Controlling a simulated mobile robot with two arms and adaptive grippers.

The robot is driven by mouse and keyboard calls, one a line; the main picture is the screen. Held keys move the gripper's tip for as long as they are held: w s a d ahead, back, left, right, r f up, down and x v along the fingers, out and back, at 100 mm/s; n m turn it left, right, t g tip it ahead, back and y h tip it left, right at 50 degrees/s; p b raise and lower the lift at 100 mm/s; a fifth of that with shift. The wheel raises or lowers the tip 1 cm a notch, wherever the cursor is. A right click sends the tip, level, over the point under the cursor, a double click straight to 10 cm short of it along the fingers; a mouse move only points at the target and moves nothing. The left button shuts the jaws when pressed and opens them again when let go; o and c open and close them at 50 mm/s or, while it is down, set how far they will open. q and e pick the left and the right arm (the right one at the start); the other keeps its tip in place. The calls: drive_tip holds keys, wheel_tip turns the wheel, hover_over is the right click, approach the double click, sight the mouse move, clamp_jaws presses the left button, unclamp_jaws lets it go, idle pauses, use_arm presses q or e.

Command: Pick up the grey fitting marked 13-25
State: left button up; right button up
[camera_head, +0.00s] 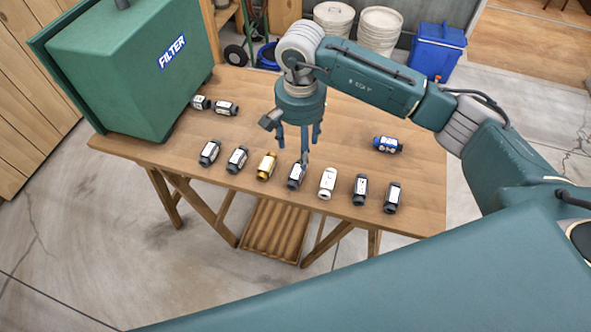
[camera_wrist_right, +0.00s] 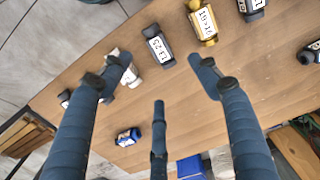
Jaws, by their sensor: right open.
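The grey fitting marked 13-25 (camera_head: 296,175) lies near the table's front edge, in a row between a brass fitting (camera_head: 266,166) and a white one (camera_head: 327,184). In the right wrist view its label is readable on the fitting (camera_wrist_right: 159,46), toward the top, beyond the spread fingers. My right gripper (camera_head: 301,140) points down over the table, just behind the fitting. Its three fingers are spread and empty in the wrist view (camera_wrist_right: 158,85). In the head view one finger overlaps the fitting's far end; I cannot tell contact. My left gripper is out of view.
Other dark fittings lie along the wooden table (camera_head: 350,125), two to the left (camera_head: 237,159) and two to the right (camera_head: 360,189). Two more sit by the green FILTER box (camera_head: 130,70). A blue fitting (camera_head: 387,145) lies back right. The table middle is clear.

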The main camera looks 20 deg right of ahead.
hover_over(300, 172)
drive_tip(key=f, duration=0.3)
drive_tip(key=f+p, duration=0.1)
drive_tip(key=shift+w+f, duration=0.2)
drive_tip(key=shift+w, duration=0.05)
drive_tip(key=f, duration=0.1)
drive_tip(key=f+p, duration=0.1)
drive_tip(key=f, duration=0.1)
drive_tip(key=f+p, duration=0.1)
drive_tip(key=f, duration=0.1)
drive_tip(key=shift+s, duration=0.35)
drive_tip(key=shift+w+f, duration=0.1)
drive_tip(key=shift+f, duration=0.1)
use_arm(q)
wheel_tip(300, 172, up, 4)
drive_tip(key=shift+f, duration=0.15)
use_arm(e)
drive_tip(key=c, duration=1.3)
drive_tip(key=shift+r, duration=0.1)
